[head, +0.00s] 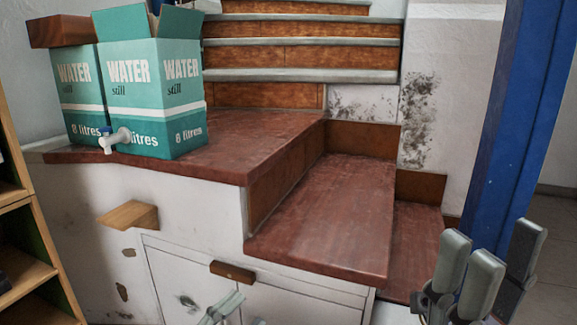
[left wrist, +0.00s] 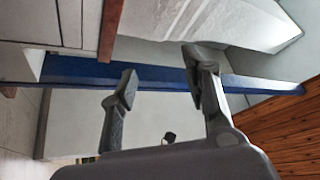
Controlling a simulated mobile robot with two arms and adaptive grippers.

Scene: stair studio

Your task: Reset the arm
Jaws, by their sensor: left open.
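My left gripper (head: 222,309) shows only as grey fingertips at the bottom edge of the head view, in front of the white cupboard doors. In the left wrist view my left gripper (left wrist: 160,85) is open, with its two fingers apart and nothing between them. My right gripper (head: 490,258) is at the lower right of the head view, in front of the lower steps and the blue post. Several grey finger pads point up, and no object shows among them. Its opening is unclear.
A teal water box (head: 152,95) with a tap stands on the red-brown landing (head: 235,150). Red-brown steps (head: 330,215) go down to the right. A blue post (head: 515,110) rises at the right. A wooden shelf (head: 25,240) stands at the left. A wooden block (head: 130,214) juts from the wall.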

